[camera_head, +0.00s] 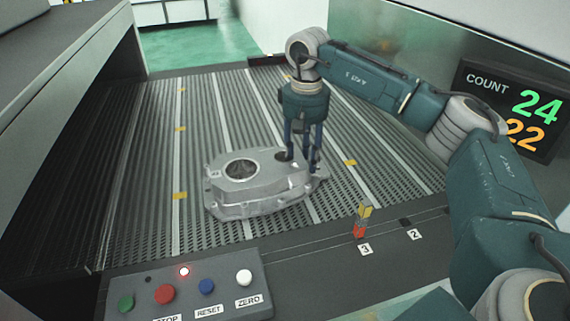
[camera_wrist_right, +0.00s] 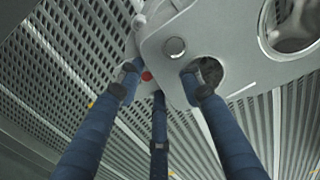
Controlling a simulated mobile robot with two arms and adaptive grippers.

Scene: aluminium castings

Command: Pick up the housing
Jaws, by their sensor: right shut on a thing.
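The housing (camera_head: 255,190) is a grey metal casting with a large round opening, on the ribbed conveyor in the head view. My right gripper (camera_head: 301,160) reaches down from above onto its right end. In the right wrist view its blue fingers (camera_wrist_right: 160,85) are closed around the housing's edge (camera_wrist_right: 215,45), with one finger at a round hole in the casting. The right gripper is shut on the housing. Whether the housing touches the belt cannot be told for sure. My left gripper is not in view.
The ribbed conveyor (camera_head: 150,215) has yellow marks and clear room left of the housing. A button panel (camera_head: 190,285) stands at the front left. A small red and yellow piece (camera_head: 362,220) stands by label 3. A count display (camera_head: 515,110) is at the right.

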